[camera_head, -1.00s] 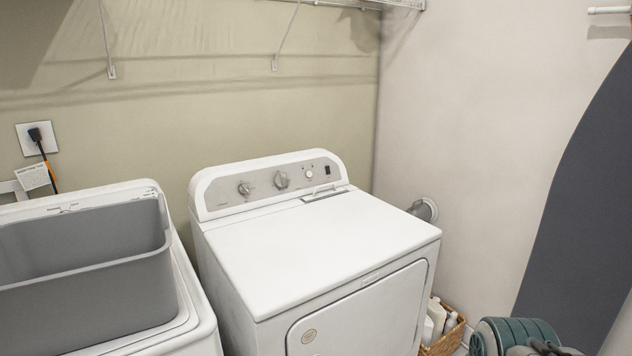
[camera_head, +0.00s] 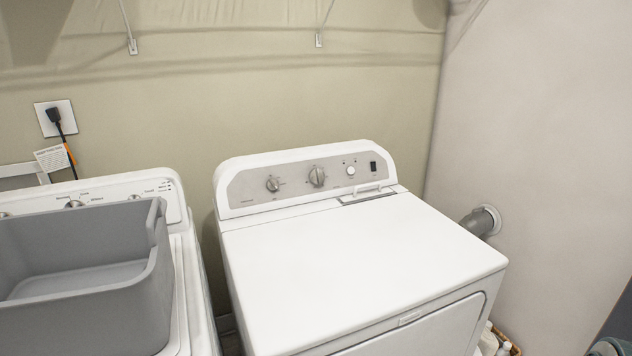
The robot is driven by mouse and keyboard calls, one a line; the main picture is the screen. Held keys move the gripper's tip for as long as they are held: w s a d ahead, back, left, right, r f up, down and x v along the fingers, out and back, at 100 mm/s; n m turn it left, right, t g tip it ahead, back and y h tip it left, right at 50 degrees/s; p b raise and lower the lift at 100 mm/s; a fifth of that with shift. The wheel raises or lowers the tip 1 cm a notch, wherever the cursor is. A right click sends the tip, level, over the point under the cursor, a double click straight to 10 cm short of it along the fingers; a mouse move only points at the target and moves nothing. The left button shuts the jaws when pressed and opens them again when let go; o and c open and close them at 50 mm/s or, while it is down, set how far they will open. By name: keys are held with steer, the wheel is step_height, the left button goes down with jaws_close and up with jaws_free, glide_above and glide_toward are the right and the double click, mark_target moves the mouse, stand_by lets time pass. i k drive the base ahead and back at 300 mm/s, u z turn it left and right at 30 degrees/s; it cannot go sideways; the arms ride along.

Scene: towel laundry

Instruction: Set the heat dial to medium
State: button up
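A white dryer (camera_head: 365,258) stands in the middle of the view. Its grey control panel (camera_head: 295,181) at the back carries a smaller left dial (camera_head: 273,184), a larger middle dial (camera_head: 317,176), a small round button (camera_head: 350,170) and a dark switch (camera_head: 374,166). The lettering around the dials is too small to read, so I cannot tell which is the heat dial or its setting. My gripper is not in view.
A grey basket (camera_head: 85,275) sits on the white washer (camera_head: 183,290) at the left, close beside the dryer. The dryer top is clear. A grey vent pipe (camera_head: 478,222) meets the wall at the right. White bottles (camera_head: 490,342) show at the bottom right.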

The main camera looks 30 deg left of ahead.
mark_target(271, 184)
steer(key=u, duration=0.55)
steer(key=i, duration=0.85)
steer(key=u, duration=0.75)
